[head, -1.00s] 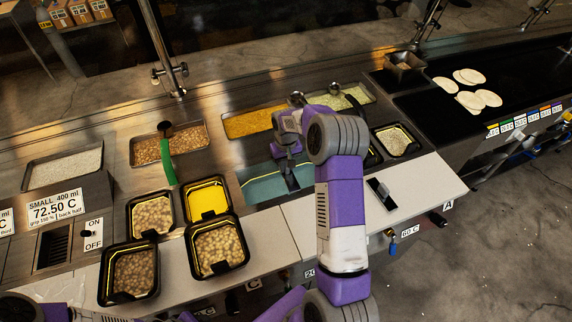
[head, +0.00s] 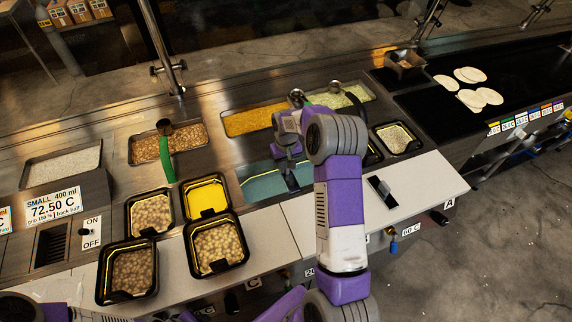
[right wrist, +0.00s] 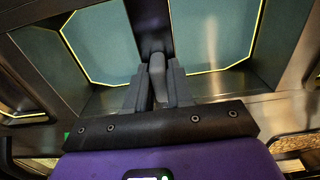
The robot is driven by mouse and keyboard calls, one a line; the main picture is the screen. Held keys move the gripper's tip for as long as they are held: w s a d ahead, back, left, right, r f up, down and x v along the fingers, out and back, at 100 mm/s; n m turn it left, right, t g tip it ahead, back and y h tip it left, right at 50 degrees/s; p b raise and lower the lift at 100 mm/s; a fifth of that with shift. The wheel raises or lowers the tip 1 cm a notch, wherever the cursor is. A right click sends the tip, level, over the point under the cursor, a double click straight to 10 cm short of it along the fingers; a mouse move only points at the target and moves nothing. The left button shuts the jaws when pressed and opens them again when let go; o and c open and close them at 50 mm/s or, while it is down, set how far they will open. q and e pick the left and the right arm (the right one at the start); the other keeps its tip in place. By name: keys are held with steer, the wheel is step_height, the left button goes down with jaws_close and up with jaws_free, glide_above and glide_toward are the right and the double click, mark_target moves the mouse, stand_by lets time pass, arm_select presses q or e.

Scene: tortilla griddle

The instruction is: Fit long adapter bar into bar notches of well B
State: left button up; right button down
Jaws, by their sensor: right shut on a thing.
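My right gripper (head: 290,184) is over the teal-floored well (head: 262,187) in the middle of the counter, just behind the front ledge. In the right wrist view, its two fingers (right wrist: 157,88) are shut on a grey grip piece of a dark bar (right wrist: 150,22). The bar runs away from the gripper, with a teal panel of the well (right wrist: 212,35) on either side. Whether the bar's ends sit in notches is hidden by my arm and gripper. No letter B is readable. My left gripper is not in view.
Black pans of beans (head: 217,249) crowd the front ledge left of the well, beside a yellow-floored pan (head: 206,198). Yellow food (head: 252,121) lies in a pan behind. A small pan (head: 397,138) stands right. The white front ledge (head: 420,185) has free room.

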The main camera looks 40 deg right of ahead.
steer(key=shift+f, duration=0.35)
steer(key=c, duration=0.9)
jaws_free()
steer(key=shift+r, duration=0.1)
step_height(320, 180, up, 7)
steer(key=shift+r, duration=0.15)
